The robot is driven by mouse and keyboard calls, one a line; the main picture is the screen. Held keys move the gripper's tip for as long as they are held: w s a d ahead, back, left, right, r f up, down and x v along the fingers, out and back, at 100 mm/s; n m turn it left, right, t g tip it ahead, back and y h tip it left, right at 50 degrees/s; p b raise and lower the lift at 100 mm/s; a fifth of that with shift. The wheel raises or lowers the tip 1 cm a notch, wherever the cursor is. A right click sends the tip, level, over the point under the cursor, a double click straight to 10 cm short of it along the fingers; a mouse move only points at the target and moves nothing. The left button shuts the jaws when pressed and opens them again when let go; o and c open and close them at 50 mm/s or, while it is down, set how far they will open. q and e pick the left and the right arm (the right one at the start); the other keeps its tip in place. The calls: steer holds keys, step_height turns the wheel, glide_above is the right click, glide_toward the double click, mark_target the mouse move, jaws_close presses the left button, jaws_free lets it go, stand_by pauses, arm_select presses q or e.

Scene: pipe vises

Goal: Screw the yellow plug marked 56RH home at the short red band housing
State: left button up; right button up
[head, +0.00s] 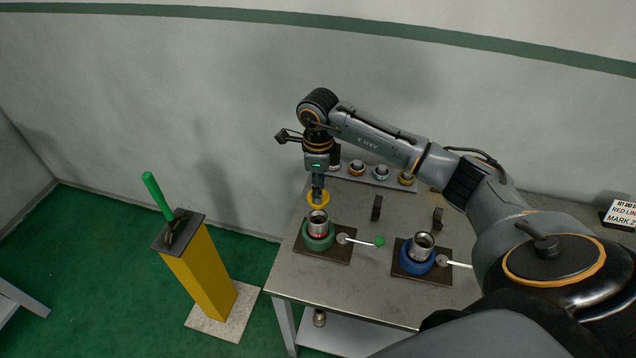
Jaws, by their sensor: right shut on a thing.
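My right gripper (317,188) points straight down and is shut on the yellow plug (318,200), which shows as a yellow ring below the fingers. The plug's marking is too small to read. Right below it in the picture, a metal pipe housing with a red band (318,229) stands upright in the green vise (316,243). The plug appears above the housing's open mouth and apart from it. A second metal housing (422,242) stands in the blue vise (415,262) to the right. My left gripper is not in view.
A rack (372,178) with several plugs stands at the table's back. Two small black stands (377,207) are behind the vises. The green vise's handle (378,242) sticks out right. A yellow post (203,275) with a green-handled tool stands left of the table (290,270).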

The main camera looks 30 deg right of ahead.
steer(key=shift+s+f+b, duration=0.1)
steer(key=shift+f+b, duration=0.15)
steer(key=shift+b, duration=0.15)
step_height(320, 180, down, 3)
steer(key=shift+r+b, duration=0.15)
steer(key=shift+b, duration=1.1)
steer(key=shift+f, duration=0.35)
arm_select(q)
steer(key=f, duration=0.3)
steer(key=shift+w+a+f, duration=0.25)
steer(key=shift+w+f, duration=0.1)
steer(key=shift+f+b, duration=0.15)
steer(key=shift+b, duration=0.25)
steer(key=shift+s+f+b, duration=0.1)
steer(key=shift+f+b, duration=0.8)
arm_select(e)
steer(key=shift+f, duration=1.05)
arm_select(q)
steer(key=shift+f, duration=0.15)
arm_select(e)
steer(key=shift+m, duration=0.3)
